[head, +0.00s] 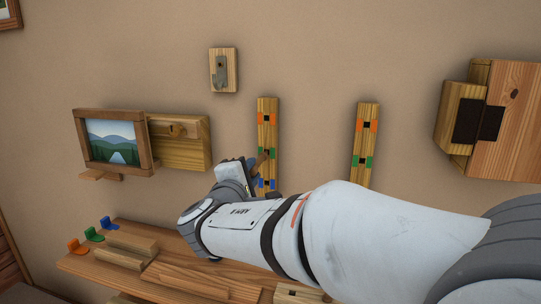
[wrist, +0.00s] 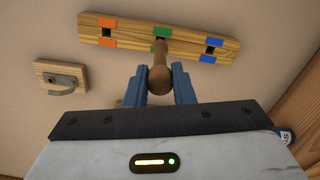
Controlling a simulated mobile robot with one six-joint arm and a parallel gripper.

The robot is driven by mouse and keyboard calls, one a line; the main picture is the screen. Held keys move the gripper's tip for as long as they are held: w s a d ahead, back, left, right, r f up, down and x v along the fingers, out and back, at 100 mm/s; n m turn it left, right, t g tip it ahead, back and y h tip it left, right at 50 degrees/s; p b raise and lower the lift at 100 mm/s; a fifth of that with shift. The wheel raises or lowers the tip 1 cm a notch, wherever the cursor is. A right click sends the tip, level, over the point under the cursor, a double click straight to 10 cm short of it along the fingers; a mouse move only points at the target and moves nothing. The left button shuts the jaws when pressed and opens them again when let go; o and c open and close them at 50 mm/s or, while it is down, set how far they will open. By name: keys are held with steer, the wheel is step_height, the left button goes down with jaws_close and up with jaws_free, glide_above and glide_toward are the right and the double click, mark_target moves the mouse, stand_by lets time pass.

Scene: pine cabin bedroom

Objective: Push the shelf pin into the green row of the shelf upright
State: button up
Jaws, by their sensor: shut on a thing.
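The shelf pin (wrist: 158,78) is brown wood with a rounded near end. My gripper (wrist: 159,86) is shut on it, one blue finger on each side. The left shelf upright (head: 267,141) is a wooden strip on the wall with orange, green and blue marks beside dark holes. It also fills the top of the wrist view (wrist: 133,37). The pin's far end meets the upright at the green row (wrist: 162,32); I cannot tell how deep it sits. In the head view my gripper (head: 258,172) is at the upright's lower half, partly hiding the green row.
A second upright (head: 364,143) stands to the right. A wall hook (head: 219,73) is above. A framed picture (head: 112,140) and a wooden block (head: 181,151) are at left. A wooden shelf (head: 158,251) below holds coloured pieces and boards. A wooden box (head: 505,115) is at right.

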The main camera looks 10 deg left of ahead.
steer(key=shift+w+f+b, duration=0.1)
steer(key=shift+w+b, duration=0.2)
steer(key=shift+b, duration=0.15)
steer(key=shift+w+d+b, duration=0.1)
steer(key=shift+w+b, duration=0.25)
steer(key=shift+w, duration=0.8)
stand_by(0.3)
steer(key=o, duration=1)
steer(key=shift+s, duration=0.15)
